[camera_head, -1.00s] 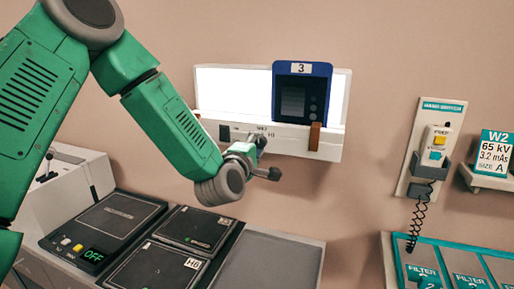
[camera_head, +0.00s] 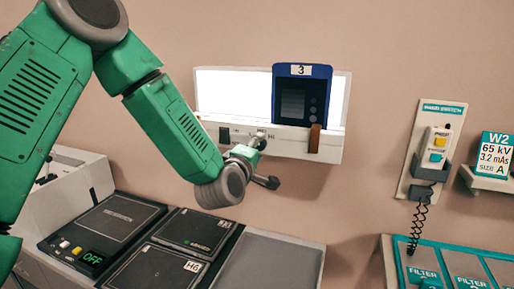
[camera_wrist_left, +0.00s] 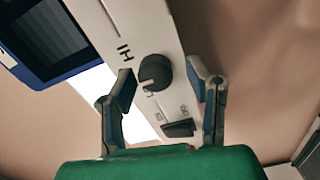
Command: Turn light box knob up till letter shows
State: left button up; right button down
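The light box (camera_head: 208,95) is a white wall fixture with a bright panel. A blue framed plate marked 3 (camera_head: 320,72) stands in front of its panel. The plate's dark window (camera_head: 292,104) shows grey bands; I can make out no letter. In the left wrist view, the round black knob (camera_wrist_left: 155,72) sits on the light box's white front strip (camera_wrist_left: 140,30). My left gripper (camera_head: 267,161) is open just below the strip. In the wrist view its two fingers (camera_wrist_left: 165,80) stand on either side of the knob, apart from it. My right gripper is out of view.
A black rocker switch (camera_wrist_left: 179,128) is beside the knob, between the fingers. A brown clip (camera_head: 314,138) is on the strip. A hand switch (camera_head: 436,145) hangs at right.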

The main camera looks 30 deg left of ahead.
pick_arm(q)
jog(key=shift+w+f, duration=0.1)
jog(key=shift+w, duration=0.1)
jog(key=shift+s, duration=0.55)
jog(key=v, duration=1)
jog(key=shift+s+d, duration=0.25)
jog(key=shift+s, duration=0.05)
